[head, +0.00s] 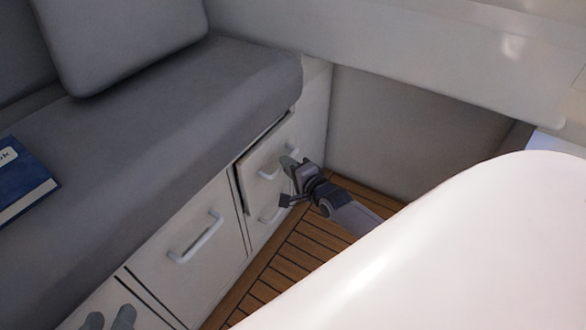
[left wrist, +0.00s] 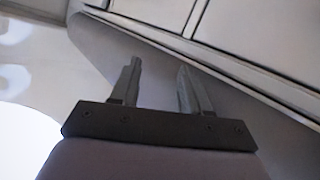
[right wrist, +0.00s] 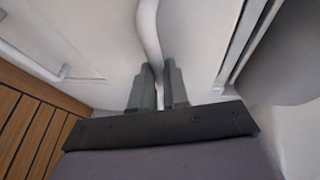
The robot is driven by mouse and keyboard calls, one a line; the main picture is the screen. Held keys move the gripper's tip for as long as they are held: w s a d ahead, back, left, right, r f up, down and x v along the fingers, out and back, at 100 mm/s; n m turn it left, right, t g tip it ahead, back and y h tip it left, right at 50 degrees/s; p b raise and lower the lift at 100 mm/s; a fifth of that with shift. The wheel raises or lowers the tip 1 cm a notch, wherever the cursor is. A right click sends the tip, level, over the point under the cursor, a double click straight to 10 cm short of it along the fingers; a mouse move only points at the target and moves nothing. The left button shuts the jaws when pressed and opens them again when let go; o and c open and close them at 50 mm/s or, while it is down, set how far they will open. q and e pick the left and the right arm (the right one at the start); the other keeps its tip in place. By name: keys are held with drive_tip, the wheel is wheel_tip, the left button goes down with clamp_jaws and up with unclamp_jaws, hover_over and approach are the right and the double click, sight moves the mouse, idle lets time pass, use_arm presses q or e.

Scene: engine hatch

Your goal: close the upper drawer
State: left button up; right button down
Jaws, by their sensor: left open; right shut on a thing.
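The upper drawer (head: 257,187) is in the cabinet under the bench, at its far end. Its front stands a little proud, with a dark gap along its top and left edges. My right gripper (head: 287,164) is at its white handle (head: 267,174). In the right wrist view, the fingers (right wrist: 159,75) are shut on this handle (right wrist: 149,28). My left gripper (head: 110,317) shows only as fingertips at the bottom left of the head view. In the left wrist view its fingers (left wrist: 156,75) are apart with nothing between them.
A lower handle (head: 269,215) is below the upper drawer. A larger front with a handle (head: 197,238) is to the left. The grey bench cushion (head: 160,130) is above, with a blue book (head: 22,178). A white rounded surface (head: 450,250) fills the right foreground. The wooden floor (head: 290,252) is clear.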

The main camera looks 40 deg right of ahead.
drive_tip(key=w, duration=0.1)
drive_tip(key=w+a, duration=0.1)
drive_tip(key=shift+w+r+b, duration=0.1)
drive_tip(key=shift+w+b, duration=0.2)
drive_tip(key=c, duration=1.1)
unclamp_jaws()
drive_tip(key=shift+w, duration=0.1)
use_arm(q)
drive_tip(key=shift+s+a+r, duration=0.1)
drive_tip(key=shift+a, duration=0.25)
drive_tip(key=p, duration=0.1)
drive_tip(key=d+p, duration=0.1)
drive_tip(key=d+g+p, duration=0.1)
drive_tip(key=shift+w+d+r+n+h+p, duration=0.25)
drive_tip(key=shift+n+h+p, duration=0.15)
use_arm(e)
drive_tip(key=s, duration=0.2)
drive_tip(key=s+r, duration=0.1)
drive_tip(key=s, duration=0.4)
drive_tip(key=shift+a+r, duration=0.1)
drive_tip(key=shift+r, duration=0.05)
use_arm(q)
drive_tip(key=shift+s, duration=0.1)
